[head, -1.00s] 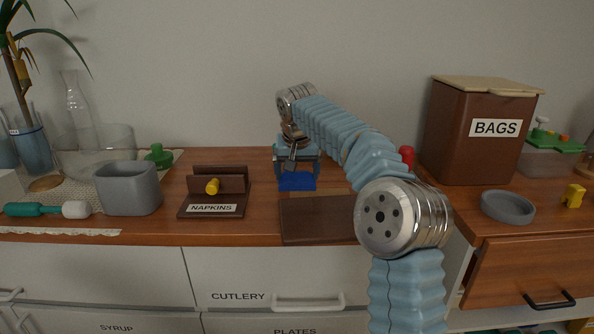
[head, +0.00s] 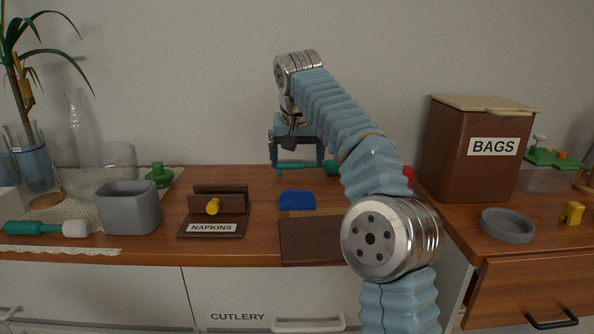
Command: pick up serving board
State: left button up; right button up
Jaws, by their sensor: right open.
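A flat dark brown board (head: 310,242), which looks like the serving board, lies at the front edge of the wooden counter. My forearm hides its right end. A blue piece with a rounded top (head: 297,201) is just behind the board. My right gripper (head: 297,162) is open and empty, fingers pointing down, above the counter behind the blue piece and apart from the board. A teal-handled tool (head: 305,168) shows at its fingertips; I cannot tell whether they touch. My left gripper is not in view.
A brown napkin holder (head: 214,228) with a yellow knob stands left of the board, beside a grey container (head: 130,208). A brown BAGS bin (head: 470,165) and a grey round dish (head: 507,226) are at right. A red item (head: 409,177) is partly behind my arm.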

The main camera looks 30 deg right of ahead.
aim_at(313, 240)
jog(key=k, duration=1)
